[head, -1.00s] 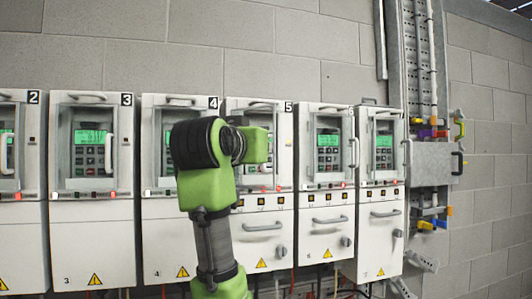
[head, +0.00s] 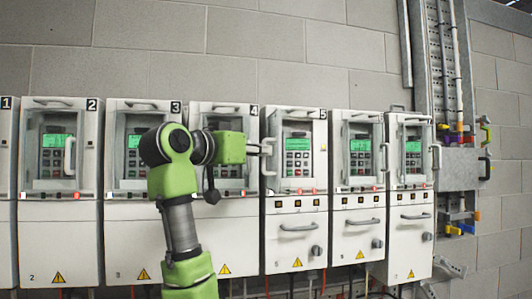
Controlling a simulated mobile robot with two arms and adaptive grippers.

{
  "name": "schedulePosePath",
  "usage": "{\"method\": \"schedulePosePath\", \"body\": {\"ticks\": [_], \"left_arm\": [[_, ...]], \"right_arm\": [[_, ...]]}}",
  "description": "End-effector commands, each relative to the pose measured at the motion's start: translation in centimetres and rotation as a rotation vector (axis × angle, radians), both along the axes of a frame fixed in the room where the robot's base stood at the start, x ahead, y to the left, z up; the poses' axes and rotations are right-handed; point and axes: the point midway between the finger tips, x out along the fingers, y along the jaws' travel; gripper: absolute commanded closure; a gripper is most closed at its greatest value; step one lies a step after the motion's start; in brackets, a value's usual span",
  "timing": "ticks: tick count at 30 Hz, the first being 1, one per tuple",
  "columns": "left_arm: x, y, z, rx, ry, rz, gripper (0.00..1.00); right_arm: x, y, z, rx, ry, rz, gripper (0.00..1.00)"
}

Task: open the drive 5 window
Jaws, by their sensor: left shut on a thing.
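The drive 5 cabinet (head: 296,236) stands right of the middle in the head view. Its keypad and green display (head: 298,155) show plainly, with no handle across their right side. The drive 5 window handle (head: 268,165) is a pale upright bar at the cabinet's left side, so the window looks swung out to the left, seen nearly edge-on. My left gripper (head: 264,148) is shut on this handle, its fingers pointing right. The window pane itself is hard to make out. My right gripper is not in view.
Drives 3 (head: 124,238) and 4 (head: 238,235) stand to the left, partly behind my left arm. Drives 6 (head: 358,240) and 7 (head: 408,250) stand to the right with windows shut. A metal wall panel with coloured clips (head: 457,165) is at far right.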

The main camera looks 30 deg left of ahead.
Motion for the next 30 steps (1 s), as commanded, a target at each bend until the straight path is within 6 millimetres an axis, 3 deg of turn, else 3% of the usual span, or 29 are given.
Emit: {"method": "schedulePosePath", "body": {"ticks": [14, 15, 17, 26, 30], "left_arm": [[-0.12, 0.21, 0.46, -0.001, -0.012, 0.002, 1.00], [-0.12, 0.21, 0.47, -0.001, -0.012, 0.002, 0.88], [-0.11, 0.19, 0.44, -0.001, -0.011, 0.002, 0.76], [-0.09, 0.14, 0.23, 0.000, -0.006, 0.000, 0.76], [-0.98, 0.22, 0.24, 0.000, -0.006, 0.000, 0.76]], "right_arm": [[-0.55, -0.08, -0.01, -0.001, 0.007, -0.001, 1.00], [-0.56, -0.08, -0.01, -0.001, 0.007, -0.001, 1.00], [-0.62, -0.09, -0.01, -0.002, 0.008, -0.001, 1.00], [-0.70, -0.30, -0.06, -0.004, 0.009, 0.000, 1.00], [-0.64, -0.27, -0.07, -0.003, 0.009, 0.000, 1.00]]}}
